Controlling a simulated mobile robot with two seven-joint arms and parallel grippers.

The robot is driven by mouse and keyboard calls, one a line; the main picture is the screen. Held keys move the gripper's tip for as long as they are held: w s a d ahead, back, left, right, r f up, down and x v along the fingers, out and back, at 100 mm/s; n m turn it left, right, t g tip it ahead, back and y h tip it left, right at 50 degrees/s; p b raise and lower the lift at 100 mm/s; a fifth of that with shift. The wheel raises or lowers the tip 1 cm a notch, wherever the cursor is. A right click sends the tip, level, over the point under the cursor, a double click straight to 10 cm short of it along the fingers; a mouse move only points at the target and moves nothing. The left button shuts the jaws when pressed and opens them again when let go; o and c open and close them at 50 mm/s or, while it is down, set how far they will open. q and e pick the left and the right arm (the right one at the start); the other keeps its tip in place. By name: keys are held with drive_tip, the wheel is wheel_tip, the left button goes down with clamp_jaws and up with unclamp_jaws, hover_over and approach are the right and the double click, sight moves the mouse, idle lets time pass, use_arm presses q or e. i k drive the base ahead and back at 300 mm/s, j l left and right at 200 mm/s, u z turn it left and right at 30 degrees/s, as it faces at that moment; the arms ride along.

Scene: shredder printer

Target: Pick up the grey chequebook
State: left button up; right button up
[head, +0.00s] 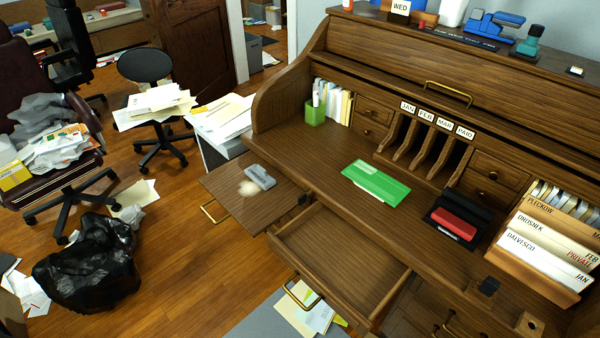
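A small grey item (260,177) lies on the pull-out board (232,205) at the left of the wooden roll-top desk. It is the only grey object of about that size on the desk, but it is too small to tell surely that it is a chequebook. A pale beige patch (249,188) is right beside it. A green chequebook-like booklet (376,182) lies on the desktop. Neither of my grippers is in view.
An open, empty drawer (340,262) juts out below the desktop. A red and black item (455,222) and a wooden file rack (540,252) stand at right. The desktop's left half is mostly clear. A black bag (88,262) lies on the floor.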

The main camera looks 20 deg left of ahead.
sight(258, 174)
drive_tip(key=i+j+z, duration=0.1)
drive_tip(key=j+z, duration=0.3)
drive_tip(key=j, duration=0.2)
drive_tip(key=j+z, duration=0.85)
drive_tip(key=j, duration=0.35)
